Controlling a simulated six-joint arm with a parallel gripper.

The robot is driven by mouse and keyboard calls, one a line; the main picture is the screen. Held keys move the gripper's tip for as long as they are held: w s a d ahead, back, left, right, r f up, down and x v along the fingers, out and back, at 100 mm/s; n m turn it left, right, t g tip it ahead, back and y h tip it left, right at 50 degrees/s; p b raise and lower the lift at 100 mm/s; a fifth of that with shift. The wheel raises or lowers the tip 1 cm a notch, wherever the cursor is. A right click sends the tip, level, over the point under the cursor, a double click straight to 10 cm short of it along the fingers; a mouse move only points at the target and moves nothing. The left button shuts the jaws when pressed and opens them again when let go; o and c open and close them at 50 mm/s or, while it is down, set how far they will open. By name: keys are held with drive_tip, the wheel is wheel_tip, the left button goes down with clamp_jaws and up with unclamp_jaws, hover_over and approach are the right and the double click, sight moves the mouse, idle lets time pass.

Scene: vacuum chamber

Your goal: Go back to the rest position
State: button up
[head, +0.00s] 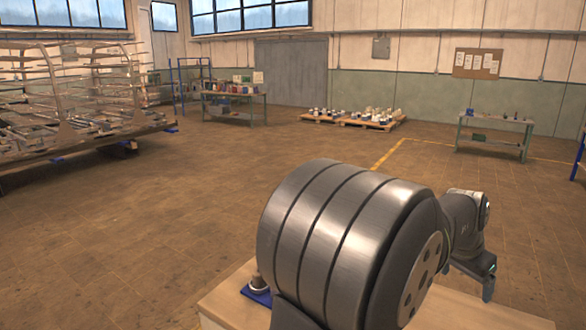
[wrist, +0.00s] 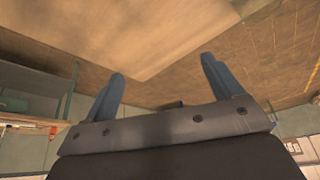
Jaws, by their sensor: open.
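My gripper (wrist: 163,80) shows in the wrist view with its two blue-grey fingers spread apart and nothing between them. In the head view my gripper (head: 482,283) is at the right, past my large grey arm link, beside and above the light wooden tabletop (head: 225,302). The same tabletop fills the top of the wrist view (wrist: 110,35). My arm link hides most of the tabletop in the head view.
A blue base with a small round part (head: 258,290) sits on the tabletop left of my arm. Further off are a metal frame rack (head: 70,100), a workbench (head: 235,100), pallets with small items (head: 352,120) and another bench (head: 495,130). The floor between is clear.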

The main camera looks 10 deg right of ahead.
drive_tip(key=w+r+n+t, duration=0.1)
drive_tip(key=w+n, duration=0.2)
drive_tip(key=w, duration=0.2)
drive_tip(key=shift+w+d+r, duration=0.3)
drive_tip(key=shift+w+d, duration=0.1)
drive_tip(key=shift+d, duration=0.05)
